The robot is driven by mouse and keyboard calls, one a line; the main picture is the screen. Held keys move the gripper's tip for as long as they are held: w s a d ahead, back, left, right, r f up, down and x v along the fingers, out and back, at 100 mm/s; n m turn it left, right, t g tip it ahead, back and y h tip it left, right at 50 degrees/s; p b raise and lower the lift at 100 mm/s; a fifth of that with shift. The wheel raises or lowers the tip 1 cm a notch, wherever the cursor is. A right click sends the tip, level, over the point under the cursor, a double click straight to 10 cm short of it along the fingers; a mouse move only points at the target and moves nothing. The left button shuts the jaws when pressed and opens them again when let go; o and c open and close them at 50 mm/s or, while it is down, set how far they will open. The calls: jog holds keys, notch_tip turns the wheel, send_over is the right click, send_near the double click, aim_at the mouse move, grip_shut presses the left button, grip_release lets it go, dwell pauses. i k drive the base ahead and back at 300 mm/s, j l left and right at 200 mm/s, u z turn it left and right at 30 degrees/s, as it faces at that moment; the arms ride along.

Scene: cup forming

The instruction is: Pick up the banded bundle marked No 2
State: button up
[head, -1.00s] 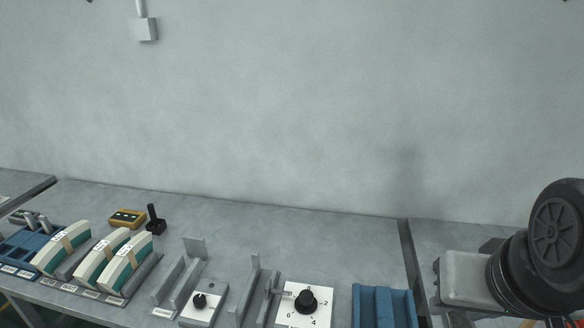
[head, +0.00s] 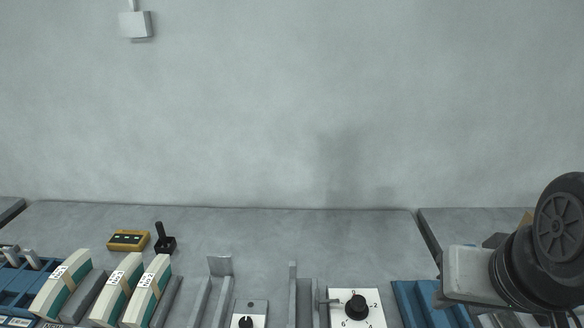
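Each has a small white tag. The tags on the middle and right bundles look like "No 2", but the print is too small to be sure. The left tag is not clear. My gripper is out of view; only part of my arm shows at the right.
A blue rack (head: 15,282) is left of the bundles. Behind them are a yellow box (head: 128,240) and a black lever (head: 164,241). Grey upright fixtures (head: 218,285), a numbered dial (head: 357,306) and a blue block (head: 428,303) stand further right. A wall rises behind the bench.

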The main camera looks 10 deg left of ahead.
aim_at(148, 294)
jog(key=k+j, duration=0.1)
jog(key=j, duration=1.05)
jog(key=k+j, duration=0.15)
jog(key=j, duration=0.4)
jog(key=j+z, duration=0.1)
jog(key=j, duration=0.5)
jog(key=k+j, duration=0.15)
jog(key=j, duration=0.4)
